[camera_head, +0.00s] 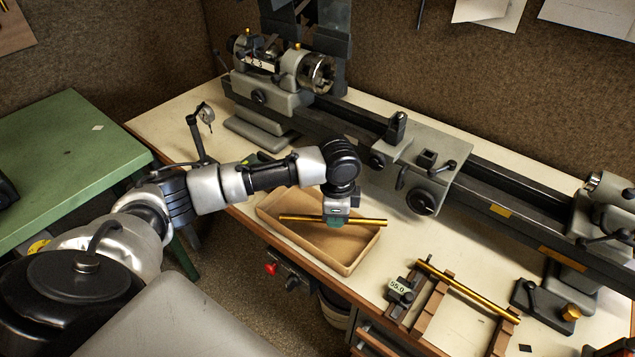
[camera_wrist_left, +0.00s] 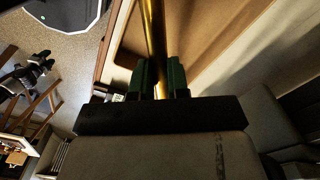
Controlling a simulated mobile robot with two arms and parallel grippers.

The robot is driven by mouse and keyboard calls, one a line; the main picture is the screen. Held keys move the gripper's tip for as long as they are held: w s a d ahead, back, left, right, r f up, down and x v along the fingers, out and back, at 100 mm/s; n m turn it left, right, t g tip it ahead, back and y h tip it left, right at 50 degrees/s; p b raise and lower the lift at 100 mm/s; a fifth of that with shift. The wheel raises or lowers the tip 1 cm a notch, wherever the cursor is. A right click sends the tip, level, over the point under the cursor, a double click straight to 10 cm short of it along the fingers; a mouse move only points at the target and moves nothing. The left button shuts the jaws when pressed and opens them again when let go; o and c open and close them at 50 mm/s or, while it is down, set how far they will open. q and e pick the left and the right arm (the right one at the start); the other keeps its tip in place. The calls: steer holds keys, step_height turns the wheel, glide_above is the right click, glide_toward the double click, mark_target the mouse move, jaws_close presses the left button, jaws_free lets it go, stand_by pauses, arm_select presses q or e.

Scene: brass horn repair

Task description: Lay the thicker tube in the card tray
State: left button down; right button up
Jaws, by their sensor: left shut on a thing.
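My left gripper (camera_head: 337,217) is shut on a brass tube (camera_head: 298,218), gripping it near its middle. The tube lies level, over the card tray (camera_head: 347,269). Its right end overlaps the tray's right rim in the head view; the gap below is hard to judge. In the left wrist view the tube (camera_wrist_left: 153,35) runs between the green fingers (camera_wrist_left: 157,78), with the tray's cardboard (camera_wrist_left: 205,30) beneath. A second brass tube (camera_head: 466,292) rests across a wooden rack (camera_head: 428,312) at the right. I cannot surely tell which tube is thicker. My right gripper is out of view.
A grey lathe (camera_head: 425,165) runs along the back of the pale bench (camera_head: 300,240). A gauge marked 55.0 (camera_head: 400,288) sits beside the rack. A dial stand (camera_head: 197,135) is behind my left arm. A green table (camera_head: 65,160) stands at the left.

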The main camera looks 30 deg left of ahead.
arm_select(q)
steer(key=w+a+m+p, duration=0.3)
steer(key=a+m, duration=0.3)
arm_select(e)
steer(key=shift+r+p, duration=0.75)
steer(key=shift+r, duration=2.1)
arm_select(q)
steer(key=b, duration=0.3)
glide_above(318, 227)
steer(key=shift+m, duration=0.3)
step_height(318, 227, down, 6)
steer(key=shift+r, duration=0.1)
steer(key=shift+f+b, duration=0.7)
steer(key=shift+f, duration=0.6)
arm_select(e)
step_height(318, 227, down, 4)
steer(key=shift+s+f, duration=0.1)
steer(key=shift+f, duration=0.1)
arm_select(q)
steer(key=shift+f, duration=0.2)
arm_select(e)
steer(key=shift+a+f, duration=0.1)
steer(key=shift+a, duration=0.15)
